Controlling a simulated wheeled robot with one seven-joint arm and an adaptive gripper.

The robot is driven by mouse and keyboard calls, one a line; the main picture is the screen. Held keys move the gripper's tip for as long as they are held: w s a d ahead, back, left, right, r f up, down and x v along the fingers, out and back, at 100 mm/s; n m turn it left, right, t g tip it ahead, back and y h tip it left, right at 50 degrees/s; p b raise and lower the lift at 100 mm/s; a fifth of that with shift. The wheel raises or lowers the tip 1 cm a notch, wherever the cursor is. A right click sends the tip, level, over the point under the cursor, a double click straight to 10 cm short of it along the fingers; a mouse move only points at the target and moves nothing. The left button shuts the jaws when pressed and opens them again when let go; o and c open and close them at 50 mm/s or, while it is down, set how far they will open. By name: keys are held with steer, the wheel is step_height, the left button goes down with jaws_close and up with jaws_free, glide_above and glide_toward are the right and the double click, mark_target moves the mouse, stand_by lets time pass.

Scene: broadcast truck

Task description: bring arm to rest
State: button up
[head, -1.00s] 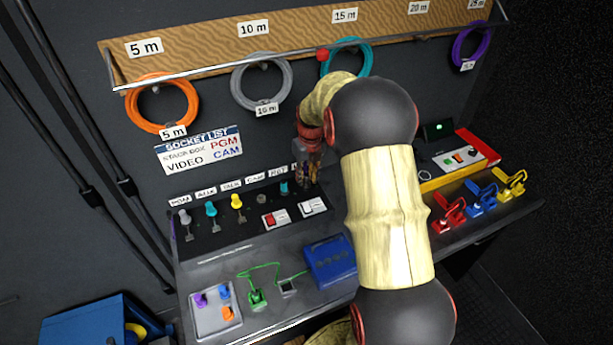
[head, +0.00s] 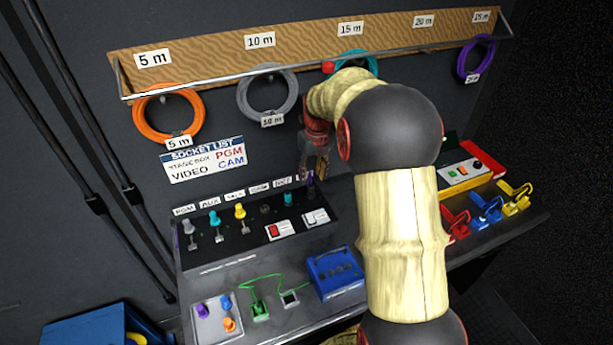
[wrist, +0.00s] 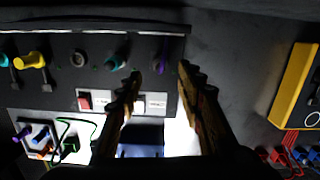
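My gripper (head: 316,165) hangs over the right end of the black socket panel (head: 245,238), in front of the wall. In the wrist view my gripper (wrist: 160,72) has its two fingers apart, with nothing held between them. Beyond the fingertips, a purple plug (wrist: 164,56) sits at the panel's right end. The fingers appear to be above the panel and apart from it. My arm hides part of the desk and the lower part of the teal cable coil (head: 350,62).
An orange coil (head: 141,122), a grey coil (head: 243,95) and a purple coil (head: 463,60) hang on the wall. On the desk are a blue box (head: 336,275), a grey plug tray (head: 205,330), and red, blue and yellow clamps (head: 487,207) at the right.

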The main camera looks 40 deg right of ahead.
steer(key=shift+r, duration=0.25)
